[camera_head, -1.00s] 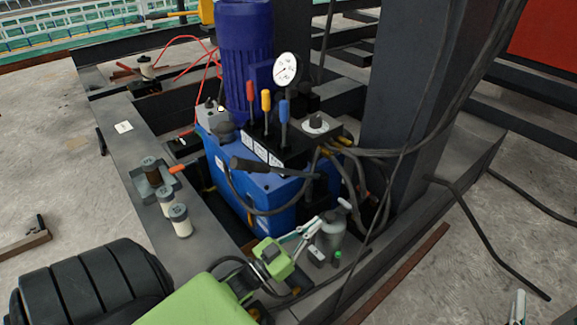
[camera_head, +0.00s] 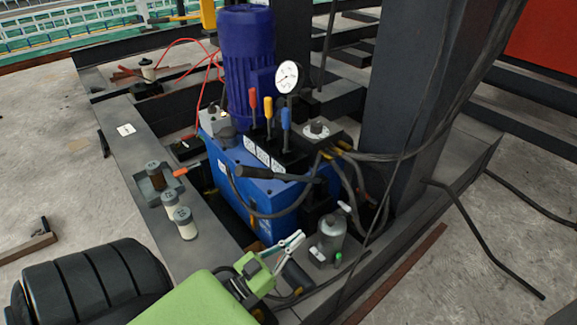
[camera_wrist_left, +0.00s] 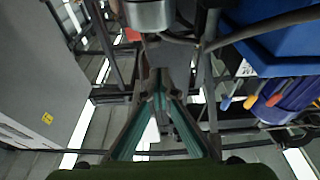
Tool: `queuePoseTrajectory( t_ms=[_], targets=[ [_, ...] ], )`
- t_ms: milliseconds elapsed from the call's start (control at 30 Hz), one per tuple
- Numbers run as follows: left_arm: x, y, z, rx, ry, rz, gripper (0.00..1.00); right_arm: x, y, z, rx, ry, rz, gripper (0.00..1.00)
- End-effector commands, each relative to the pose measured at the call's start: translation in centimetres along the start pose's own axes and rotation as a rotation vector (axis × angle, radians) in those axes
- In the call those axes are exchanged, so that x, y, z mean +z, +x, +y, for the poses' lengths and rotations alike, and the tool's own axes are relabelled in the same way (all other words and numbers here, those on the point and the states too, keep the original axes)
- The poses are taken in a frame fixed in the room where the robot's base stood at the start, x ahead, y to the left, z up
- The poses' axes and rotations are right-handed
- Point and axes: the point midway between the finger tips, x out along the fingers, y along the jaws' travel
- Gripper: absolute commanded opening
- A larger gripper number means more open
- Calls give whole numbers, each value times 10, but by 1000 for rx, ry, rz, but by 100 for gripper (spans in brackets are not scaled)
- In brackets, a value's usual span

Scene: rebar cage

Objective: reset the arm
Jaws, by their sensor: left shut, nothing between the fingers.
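My left arm (camera_head: 195,303), in green, comes in from the bottom left of the head view. My left gripper (camera_head: 300,237) is shut and empty. It is in front of the blue hydraulic unit (camera_head: 272,200), just left of a grey metal cylinder (camera_head: 332,233). In the left wrist view the gripper (camera_wrist_left: 160,75) shows its two fingers meeting at the tips with nothing between them. The cylinder's metal end (camera_wrist_left: 149,14) shows at the top of that view. My right gripper is not in view.
A pressure gauge (camera_head: 287,77) and coloured levers (camera_head: 268,110) stand on the unit. A dark steel column (camera_head: 400,110) rises to the right, with black cables (camera_head: 480,230) beside it. Several small spools (camera_head: 184,223) stand on the left beam. Concrete floor at the right is mostly clear.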

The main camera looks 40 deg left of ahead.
Motion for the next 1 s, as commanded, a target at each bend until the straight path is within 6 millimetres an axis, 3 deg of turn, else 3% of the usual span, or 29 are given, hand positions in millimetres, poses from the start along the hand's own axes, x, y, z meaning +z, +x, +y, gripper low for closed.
queuePoseTrajectory(
  t_ms=[200,567,767,1000],
  targets=[
    [3,-23,-2,-2,2,-3,0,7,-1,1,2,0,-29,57],
    [6,-22,3,-5,-1,-22,0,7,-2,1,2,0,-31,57],
    [17,1,32,-13,-11,-137,0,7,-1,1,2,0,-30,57],
    [25,29,85,-15,-14,-355,0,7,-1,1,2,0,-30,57]
  ],
)
